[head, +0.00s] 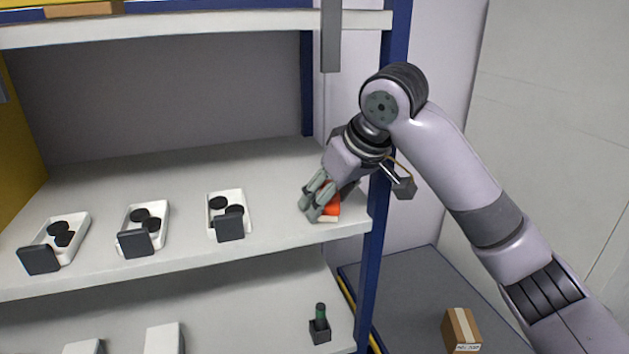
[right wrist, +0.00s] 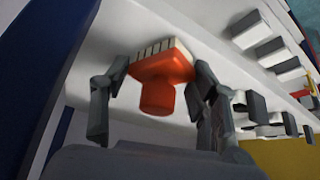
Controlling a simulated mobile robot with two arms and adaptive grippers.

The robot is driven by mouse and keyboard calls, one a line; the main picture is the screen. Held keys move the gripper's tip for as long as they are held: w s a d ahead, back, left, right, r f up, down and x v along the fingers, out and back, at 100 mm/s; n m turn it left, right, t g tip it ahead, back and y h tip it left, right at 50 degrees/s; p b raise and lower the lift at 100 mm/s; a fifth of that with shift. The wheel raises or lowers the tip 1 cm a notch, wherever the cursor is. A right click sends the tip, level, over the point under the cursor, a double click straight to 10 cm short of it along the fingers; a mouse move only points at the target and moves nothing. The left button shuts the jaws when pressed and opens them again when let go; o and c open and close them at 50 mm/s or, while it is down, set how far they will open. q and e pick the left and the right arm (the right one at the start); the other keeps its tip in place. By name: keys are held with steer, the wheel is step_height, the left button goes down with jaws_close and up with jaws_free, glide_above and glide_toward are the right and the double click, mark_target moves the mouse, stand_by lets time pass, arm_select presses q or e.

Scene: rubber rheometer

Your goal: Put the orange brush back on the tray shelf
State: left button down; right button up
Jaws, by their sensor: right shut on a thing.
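The orange brush (head: 332,205) is at the right end of the middle shelf, which carries the trays. My right gripper (head: 315,198) is shut on it and partly covers it in the head view. In the right wrist view the brush (right wrist: 160,85) sits between the two fingers, its pale bristles pointing away from the gripper. The brush is over or on the tray shelf (head: 275,160); I cannot tell whether the bristles touch the surface. My left gripper is not in view.
White trays with black discs stand on the same shelf; the nearest tray (head: 243,200) is left of the brush. A blue post (head: 372,260) bounds the shelf at right. Below are a small dark holder with a green bottle (head: 320,325) and a cardboard box (head: 461,330).

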steer(key=w+p, duration=0.1)
steer(key=w+a, duration=0.1)
steer(key=w+a+p, duration=0.1)
steer(key=shift+w+a+r+p, duration=0.2)
steer(key=shift+a+r+p, duration=0.05)
steer(key=shift+p, duration=0.05)
steer(key=shift+a+f+p, duration=0.1)
steer(key=shift+f+p, duration=0.3)
steer(key=shift+f, duration=0.05)
steer(key=shift+s+f, duration=0.1)
steer(key=shift+d+f, duration=0.1)
steer(key=shift+d, duration=0.1)
steer(key=o, duration=1.1)
steer(key=shift+a, duration=0.1)
